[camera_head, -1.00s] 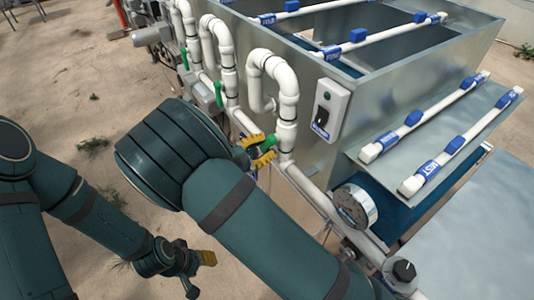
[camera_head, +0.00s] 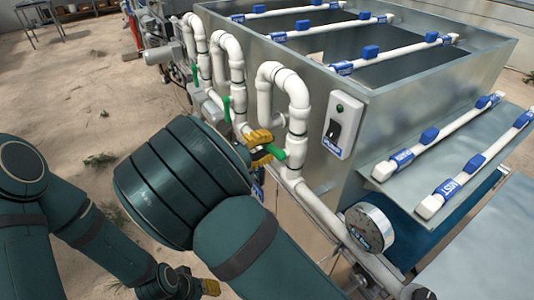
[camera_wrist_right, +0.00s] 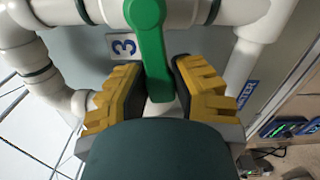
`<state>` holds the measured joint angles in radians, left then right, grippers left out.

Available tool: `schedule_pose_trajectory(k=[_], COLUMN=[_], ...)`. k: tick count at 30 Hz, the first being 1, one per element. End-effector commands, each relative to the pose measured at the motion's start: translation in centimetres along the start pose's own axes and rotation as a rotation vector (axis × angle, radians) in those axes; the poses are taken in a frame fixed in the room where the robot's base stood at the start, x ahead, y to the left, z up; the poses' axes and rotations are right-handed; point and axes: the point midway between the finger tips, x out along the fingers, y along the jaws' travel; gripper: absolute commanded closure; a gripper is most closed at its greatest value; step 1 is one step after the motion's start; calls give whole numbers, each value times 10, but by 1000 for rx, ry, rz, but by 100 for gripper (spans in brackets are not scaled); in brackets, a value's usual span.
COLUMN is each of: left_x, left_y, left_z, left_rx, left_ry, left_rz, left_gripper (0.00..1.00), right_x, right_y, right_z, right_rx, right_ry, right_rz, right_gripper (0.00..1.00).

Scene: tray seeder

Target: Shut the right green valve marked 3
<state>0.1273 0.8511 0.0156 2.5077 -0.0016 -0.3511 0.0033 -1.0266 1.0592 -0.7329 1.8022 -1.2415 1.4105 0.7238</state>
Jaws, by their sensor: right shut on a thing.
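The green valve handle (camera_wrist_right: 152,50) hangs down from its pipe in the right wrist view, beside a label with a 3 (camera_wrist_right: 123,46). My right gripper (camera_wrist_right: 160,92) has its yellow fingers on both sides of the handle's lower end and is shut on it. In the head view, my right gripper (camera_head: 263,147) is at the white pipe, with a bit of the green handle (camera_head: 274,152) showing past the fingers. My left gripper (camera_head: 200,284) is low in the head view, away from the valves; its jaw opening cannot be made out.
White pipe loops (camera_head: 293,95) rise beside the metal tank (camera_head: 400,95). Other green valve handles (camera_head: 227,108) are farther left along the pipework. A switch box (camera_head: 343,125) and a round gauge (camera_head: 369,228) are to the right. Sandy floor lies left.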

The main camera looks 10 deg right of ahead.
Motion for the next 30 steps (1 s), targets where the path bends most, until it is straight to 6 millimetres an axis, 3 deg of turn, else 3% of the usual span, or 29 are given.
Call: schedule_pose_trajectory(k=[12, 27, 28, 30], left_x=[10, 10, 10, 10], left_y=[-4, -4, -4, -4], left_z=[-1, -2, -2, -2], left_rx=[1, 1, 1, 0], left_ry=[6, 6, 6, 6], left_rz=[0, 0, 0, 0], left_gripper=[53, 53, 53, 53], right_x=[2, 2, 2, 2], right_y=[11, 13, 14, 14], right_z=[1, 1, 1, 1], right_rx=[169, 188, 188, 188], right_ry=[-2, -3, -3, -3], right_rz=[3, 5, 5, 5], right_gripper=[100, 100, 69, 45])
